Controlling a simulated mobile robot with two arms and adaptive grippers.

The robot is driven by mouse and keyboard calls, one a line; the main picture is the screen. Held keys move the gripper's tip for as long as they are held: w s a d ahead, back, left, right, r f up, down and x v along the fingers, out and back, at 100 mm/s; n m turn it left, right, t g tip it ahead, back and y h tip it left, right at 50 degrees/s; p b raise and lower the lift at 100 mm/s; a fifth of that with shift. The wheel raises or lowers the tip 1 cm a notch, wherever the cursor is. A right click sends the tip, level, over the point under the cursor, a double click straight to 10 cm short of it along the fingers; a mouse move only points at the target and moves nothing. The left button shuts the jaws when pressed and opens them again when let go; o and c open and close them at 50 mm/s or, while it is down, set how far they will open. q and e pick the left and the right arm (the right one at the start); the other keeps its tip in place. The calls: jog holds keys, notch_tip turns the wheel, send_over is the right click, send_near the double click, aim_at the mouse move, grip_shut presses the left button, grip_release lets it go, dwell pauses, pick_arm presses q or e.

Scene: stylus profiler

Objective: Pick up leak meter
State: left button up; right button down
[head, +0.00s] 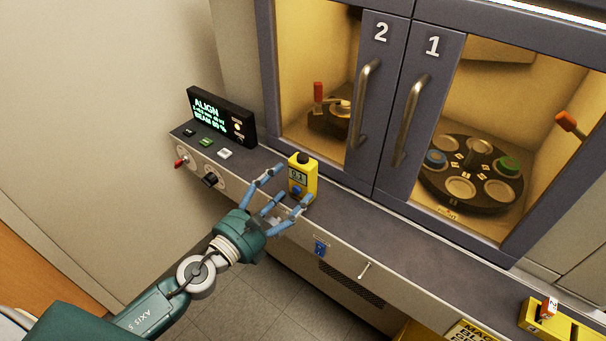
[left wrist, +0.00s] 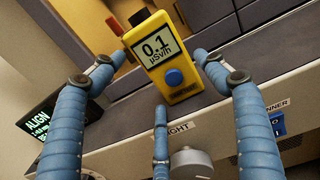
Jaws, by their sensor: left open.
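The leak meter (head: 302,178) is a small yellow handheld box with a black top knob, a screen reading 0.1 and a blue button. It stands upright on the grey ledge in front of the cabinet doors. In the left wrist view the leak meter (left wrist: 168,60) is ahead of the fingers, its screen reading 0.1 µSv/h. My left gripper (head: 281,195) has blue fingers spread open at the near side of the meter. In the left wrist view the open fingers of my left gripper (left wrist: 160,85) lie left, right and below the meter. My right gripper is not in view.
A black ALIGN display (head: 222,115) stands left of the meter on the ledge (head: 390,222). Cabinet doors 2 and 1 with metal handles (head: 408,120) rise behind. A carousel (head: 470,172) shows behind the glass. A yellow holder (head: 548,325) sits far right; the ledge between is clear.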

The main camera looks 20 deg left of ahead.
aim_at(298, 154)
pick_arm(q)
jog(key=p+x, duration=0.1)
jog(key=x, duration=0.3)
jog(key=shift+w+d+r, duration=0.1)
jog(key=shift+w, duration=0.25)
jog(key=shift+w+d, duration=0.15)
jog(key=shift+w, duration=0.15)
jog(key=shift+s, duration=0.1)
jog(key=shift+c, duration=0.2)
jog(key=c, duration=0.9)
notch_tip(298, 154, up, 10)
jog(key=p, duration=0.8)
jog(key=shift+p, duration=0.35)
notch_tip(298, 154, up, 10)
jog(key=p, duration=0.3)
jog(key=shift+p, duration=0.4)
